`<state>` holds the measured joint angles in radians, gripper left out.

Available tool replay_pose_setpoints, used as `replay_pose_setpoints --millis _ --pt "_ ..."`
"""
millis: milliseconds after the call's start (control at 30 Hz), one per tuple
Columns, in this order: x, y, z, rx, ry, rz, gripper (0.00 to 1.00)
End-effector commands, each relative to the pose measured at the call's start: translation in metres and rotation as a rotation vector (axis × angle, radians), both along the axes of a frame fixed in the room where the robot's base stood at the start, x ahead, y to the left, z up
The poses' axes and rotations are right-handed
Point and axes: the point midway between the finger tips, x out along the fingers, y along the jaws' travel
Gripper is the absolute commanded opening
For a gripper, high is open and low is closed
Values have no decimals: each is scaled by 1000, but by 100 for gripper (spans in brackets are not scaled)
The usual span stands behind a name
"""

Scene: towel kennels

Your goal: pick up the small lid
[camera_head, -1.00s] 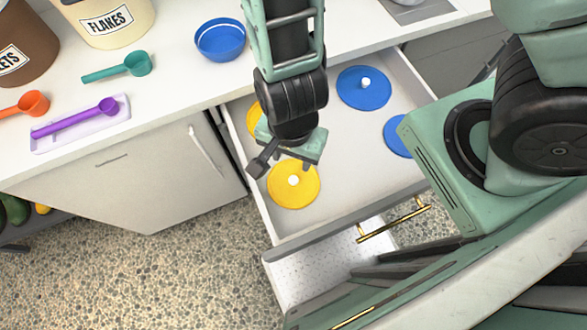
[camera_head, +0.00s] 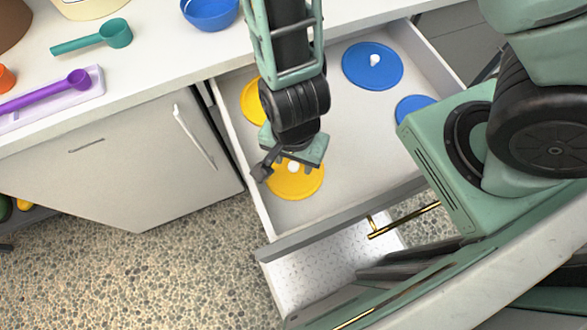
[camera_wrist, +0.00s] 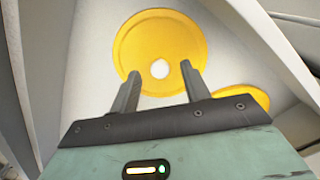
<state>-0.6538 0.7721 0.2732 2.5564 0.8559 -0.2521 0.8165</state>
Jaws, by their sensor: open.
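Several round lids with white knobs lie flat in the open drawer (camera_head: 350,150). A yellow lid (camera_head: 300,192) is near the drawer's front left, partly hidden under my gripper (camera_head: 287,168). In the wrist view, this yellow lid (camera_wrist: 185,35) has its white knob between my open fingertips (camera_wrist: 160,70); I cannot tell whether they touch it. A second yellow lid (camera_head: 250,100) lies behind, partly hidden by my arm. A blue lid (camera_head: 365,72) is at the back, and another blue lid (camera_head: 412,106) is partly hidden at right. I cannot tell surely which is smallest.
The drawer's side walls and front wall (camera_head: 340,220) surround the lids; its middle floor is bare. On the white counter are a blue bowl (camera_head: 210,12), a teal scoop (camera_head: 110,36) and a purple scoop (camera_head: 50,90). A closed cabinet door (camera_head: 130,170) stands left.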

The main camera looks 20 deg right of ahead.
Motion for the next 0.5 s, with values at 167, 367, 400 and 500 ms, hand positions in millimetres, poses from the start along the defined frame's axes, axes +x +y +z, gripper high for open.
replay_pose_setpoints --millis 167,367,400,500 --pt "0 1 -12 1 0 1 47" --pt "0 0 -11 1 -1 1 27" --pt "0 0 -11 1 -1 1 16" --pt "0 0 -11 1 -1 1 0"
